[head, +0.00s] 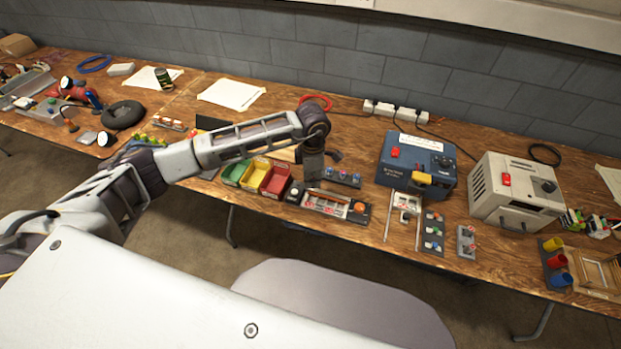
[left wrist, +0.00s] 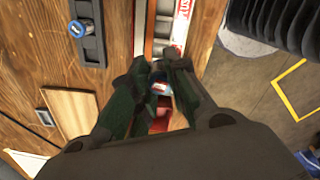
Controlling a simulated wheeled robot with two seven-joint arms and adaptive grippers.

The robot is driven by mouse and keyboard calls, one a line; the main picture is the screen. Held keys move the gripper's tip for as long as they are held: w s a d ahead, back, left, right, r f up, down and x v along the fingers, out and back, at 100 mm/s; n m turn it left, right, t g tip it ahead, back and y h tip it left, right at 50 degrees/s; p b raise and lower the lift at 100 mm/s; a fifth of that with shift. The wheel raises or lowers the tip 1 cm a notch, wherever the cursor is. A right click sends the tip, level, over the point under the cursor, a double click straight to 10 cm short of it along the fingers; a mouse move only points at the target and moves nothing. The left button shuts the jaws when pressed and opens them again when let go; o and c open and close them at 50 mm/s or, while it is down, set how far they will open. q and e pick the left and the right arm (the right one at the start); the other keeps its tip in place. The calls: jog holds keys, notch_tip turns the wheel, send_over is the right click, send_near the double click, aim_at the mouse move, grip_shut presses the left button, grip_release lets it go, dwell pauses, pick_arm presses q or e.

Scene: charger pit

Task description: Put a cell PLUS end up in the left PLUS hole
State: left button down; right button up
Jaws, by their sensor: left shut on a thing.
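My left gripper (head: 312,180) points down over the grey charger (head: 325,210), which has pale slots and red marks. In the left wrist view the dark fingers (left wrist: 158,75) are closed together. A small part of a cell (left wrist: 161,88), white, blue and red, shows between them; most of it is hidden, so I cannot tell which end is up. Beyond the fingers is a charger strip (left wrist: 180,22) with a red PLUS label. The left gripper hides part of the charger area in the head view. My right gripper is not in view.
A dark rack (head: 343,176) with blue and red cell tops lies behind the charger. Green, yellow and red bins (head: 256,176) stand to its left. A blue box (head: 416,168) and a beige box (head: 514,190) stand to the right. The bench's front edge is close.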

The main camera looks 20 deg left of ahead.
pick_arm(q)
jog(key=shift+f, duration=0.1)
dwell(0.3)
jog(key=shift+f+b, duration=0.8)
jog(key=shift+f, duration=1)
jog(key=shift+f+b, duration=0.7)
jog(key=shift+f, duration=0.1)
jog(key=shift+f+b, duration=0.3)
jog(key=shift+f, duration=0.2)
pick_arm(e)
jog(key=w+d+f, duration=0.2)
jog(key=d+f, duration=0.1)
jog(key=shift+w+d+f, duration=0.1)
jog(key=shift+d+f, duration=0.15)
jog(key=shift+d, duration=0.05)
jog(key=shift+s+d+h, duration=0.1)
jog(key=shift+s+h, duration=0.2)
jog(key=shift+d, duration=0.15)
pick_arm(q)
jog(key=shift+f+b, duration=0.5)
jog(key=shift+b, duration=0.05)
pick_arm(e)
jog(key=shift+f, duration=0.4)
